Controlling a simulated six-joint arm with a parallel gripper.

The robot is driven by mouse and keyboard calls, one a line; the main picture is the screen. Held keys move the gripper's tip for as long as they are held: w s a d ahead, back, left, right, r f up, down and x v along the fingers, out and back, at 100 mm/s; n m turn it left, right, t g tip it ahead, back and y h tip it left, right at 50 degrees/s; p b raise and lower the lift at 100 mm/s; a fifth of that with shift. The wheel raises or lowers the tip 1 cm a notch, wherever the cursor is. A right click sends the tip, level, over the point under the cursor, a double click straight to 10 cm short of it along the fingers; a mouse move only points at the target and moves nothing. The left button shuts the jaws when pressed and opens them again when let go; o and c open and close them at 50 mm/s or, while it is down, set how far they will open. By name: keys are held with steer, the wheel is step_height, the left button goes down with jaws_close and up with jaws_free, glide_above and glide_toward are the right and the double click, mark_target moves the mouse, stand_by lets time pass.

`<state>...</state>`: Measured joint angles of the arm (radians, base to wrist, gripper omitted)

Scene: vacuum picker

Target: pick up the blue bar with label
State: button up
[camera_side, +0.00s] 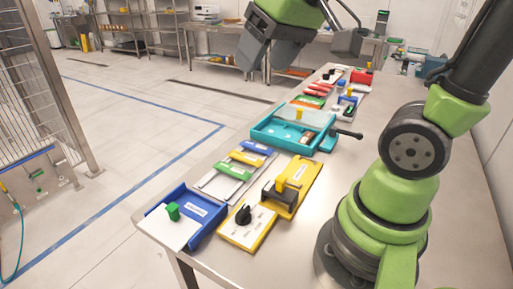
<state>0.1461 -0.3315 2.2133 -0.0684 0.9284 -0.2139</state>
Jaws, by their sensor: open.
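The blue bar with a white label (257,147) lies at the far end of a light tray (206,184) on the metal table. A yellow bar (247,157) and a green bar (233,170) lie beside it on the same tray, nearer the camera. My gripper (270,62) hangs high at the top of the picture, well above the table and apart from the bar. Its dark grey jaws are open, and I see nothing held in them. Part of my gripper is cut off by the top edge.
A teal tray (268,131) stands just behind the bars. A yellow block fixture (304,178), a white panel with a black knob (264,222) and a blue tray (209,222) stand nearby. Red pieces (318,90) lie farther back. The table's left edge runs close to the bars.

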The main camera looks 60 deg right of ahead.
steer(key=w+d+f+n+g, duration=0.1)
steer(key=w+d+f+g, duration=0.1)
steer(key=w+d+f, duration=0.45)
steer(key=n+g, duration=0.2)
steer(key=g, duration=0.2)
glide_above(262, 147)
step_height(262, 147, down, 14)
steer(key=shift+h, duration=0.3)
steer(key=f, duration=0.4)
steer(key=shift+s+d+f, duration=0.1)
steer(key=shift+s+f, duration=0.05)
steer(key=shift+s, duration=0.15)
steer(key=f, duration=0.5)
steer(key=shift+w+f, duration=0.3)
steer(key=shift+f, duration=0.05)
steer(key=shift+c, duration=0.2)
steer(key=c, duration=1)
